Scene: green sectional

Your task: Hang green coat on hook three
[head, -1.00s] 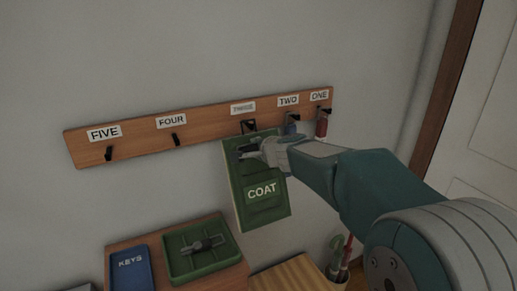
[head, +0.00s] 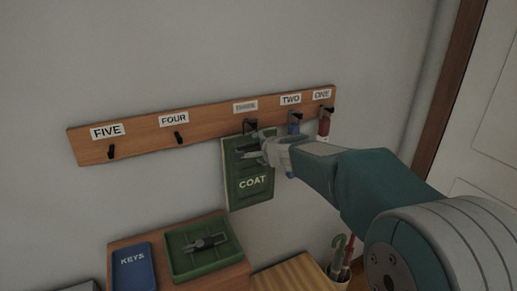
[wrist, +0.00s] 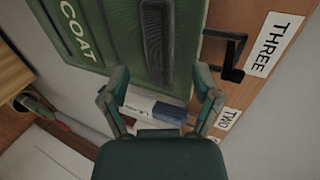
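The green coat (head: 255,186) is a flat green panel lettered COAT, upright against the wall just below hook three (head: 250,124). In the wrist view, the coat (wrist: 105,35) has a dark raised bar (wrist: 154,40) across its face, and hook three (wrist: 232,62) stands at its top edge. I cannot tell whether the hook passes through the coat. My gripper (head: 245,149) is in front of the coat's upper part. In the wrist view, the gripper (wrist: 163,78) has its fingers spread wide, with the bar beyond the fingertips and nothing held between them.
A wooden rail (head: 205,130) carries labelled hooks; four (head: 179,138) and five (head: 110,152) are empty. Below are a green tray (head: 226,258) and a blue KEYS tray (head: 133,270).

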